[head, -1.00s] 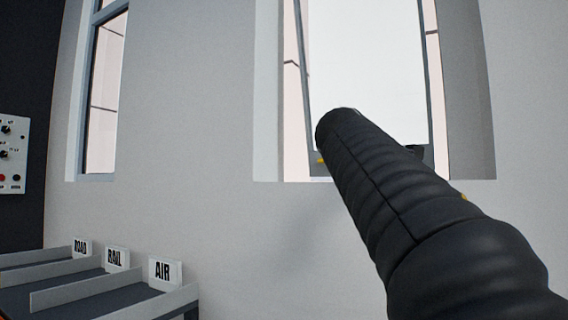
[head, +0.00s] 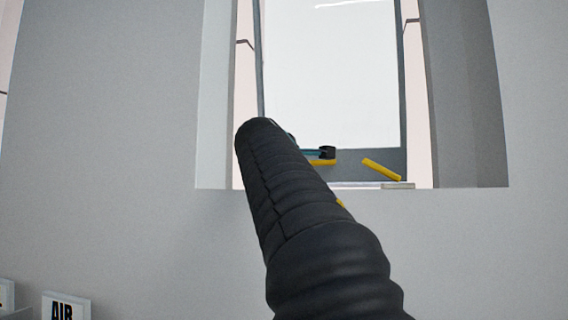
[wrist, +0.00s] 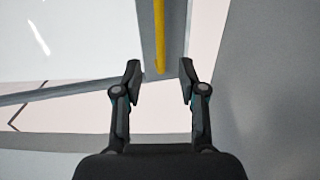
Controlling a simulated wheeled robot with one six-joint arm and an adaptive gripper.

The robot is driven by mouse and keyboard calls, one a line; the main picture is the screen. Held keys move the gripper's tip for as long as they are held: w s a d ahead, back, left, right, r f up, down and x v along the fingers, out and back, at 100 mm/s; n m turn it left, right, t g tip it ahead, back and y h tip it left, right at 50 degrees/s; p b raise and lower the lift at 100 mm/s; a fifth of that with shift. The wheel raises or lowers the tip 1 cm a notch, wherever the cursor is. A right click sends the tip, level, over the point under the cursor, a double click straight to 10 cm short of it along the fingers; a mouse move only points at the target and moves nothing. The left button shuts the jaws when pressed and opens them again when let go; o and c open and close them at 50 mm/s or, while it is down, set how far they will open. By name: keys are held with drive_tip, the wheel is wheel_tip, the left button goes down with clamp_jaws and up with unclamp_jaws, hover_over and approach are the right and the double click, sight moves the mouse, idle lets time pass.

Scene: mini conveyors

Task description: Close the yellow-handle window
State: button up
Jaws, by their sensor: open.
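The window sash (head: 372,161) has a grey frame around a white pane. Pale gaps show on both its sides within the wall opening, so it stands open. A tilted yellow handle piece (head: 381,169) shows at its lower right, and a level yellow piece (head: 322,162) shows beside my gripper; I cannot tell how they join. In the wrist view a yellow bar (wrist: 159,35) runs along the grey rail and ends by the fingertips. My gripper (wrist: 160,75) is open, with nothing held between its fingers. In the head view my arm hides most of the gripper.
The deep window recess (head: 455,90) has side walls close to the sash. A small light block (head: 397,186) lies on the sill below the yellow piece. An AIR sign (head: 65,308) stands at the lower left. The wall around is bare.

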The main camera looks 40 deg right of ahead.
drive_tip(key=p+x, duration=0.2)
drive_tip(key=x, duration=0.9)
drive_tip(key=shift+d+p, duration=0.2)
drive_tip(key=shift+p, duration=0.1)
clamp_jaws()
